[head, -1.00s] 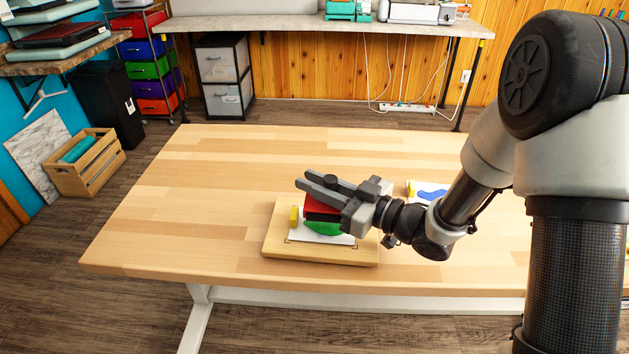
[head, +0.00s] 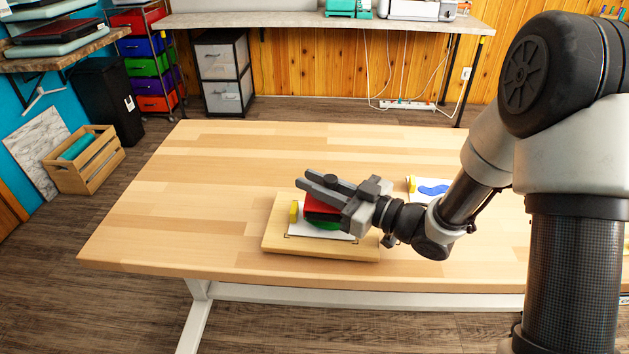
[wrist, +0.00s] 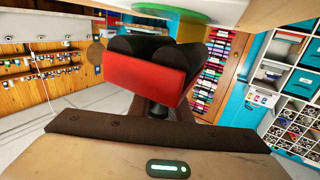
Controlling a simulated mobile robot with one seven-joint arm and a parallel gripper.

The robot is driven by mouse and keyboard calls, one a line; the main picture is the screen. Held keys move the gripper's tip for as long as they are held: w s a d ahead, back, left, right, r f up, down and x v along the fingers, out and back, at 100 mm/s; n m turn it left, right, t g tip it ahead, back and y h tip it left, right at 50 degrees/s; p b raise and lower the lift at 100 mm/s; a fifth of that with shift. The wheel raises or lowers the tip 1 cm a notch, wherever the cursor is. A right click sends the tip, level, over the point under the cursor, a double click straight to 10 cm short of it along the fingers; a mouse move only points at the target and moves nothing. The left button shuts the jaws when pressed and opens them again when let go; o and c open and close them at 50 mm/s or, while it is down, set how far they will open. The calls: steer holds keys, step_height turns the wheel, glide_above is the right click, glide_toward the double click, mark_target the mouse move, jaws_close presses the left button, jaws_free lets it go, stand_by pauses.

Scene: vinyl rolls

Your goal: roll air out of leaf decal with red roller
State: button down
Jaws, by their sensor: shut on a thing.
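The red roller (head: 322,205) has a red body and black rollers. It hangs below my gripper (head: 313,183), which is shut on it, over the near part of the table. In the wrist view the roller (wrist: 150,82) fills the middle, its black rollers facing the green decal. The green leaf decal (head: 322,226) lies on a white sheet (head: 300,232) on a wooden board (head: 278,246), partly covered by roller and gripper. It shows as a green patch at the top of the wrist view (wrist: 180,14). I cannot tell whether the rollers touch it.
A yellow piece (head: 294,212) stands at the sheet's left edge. Another white sheet with a blue shape (head: 432,189) lies to the right, behind my arm, with a yellow piece (head: 411,184) beside it. The left and back of the table (head: 190,190) are clear.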

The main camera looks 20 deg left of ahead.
mark_target(313, 205)
steer(key=shift+f, duration=0.2)
steer(key=shift+s+r, duration=0.1)
steer(key=shift+s+d, duration=0.15)
steer(key=shift+s, duration=0.65)
steer(key=shift+s+d, duration=0.15)
steer(key=shift+s, duration=0.6)
steer(key=shift+w+a, duration=0.15)
steer(key=shift+w, duration=0.75)
steer(key=shift+s, duration=0.2)
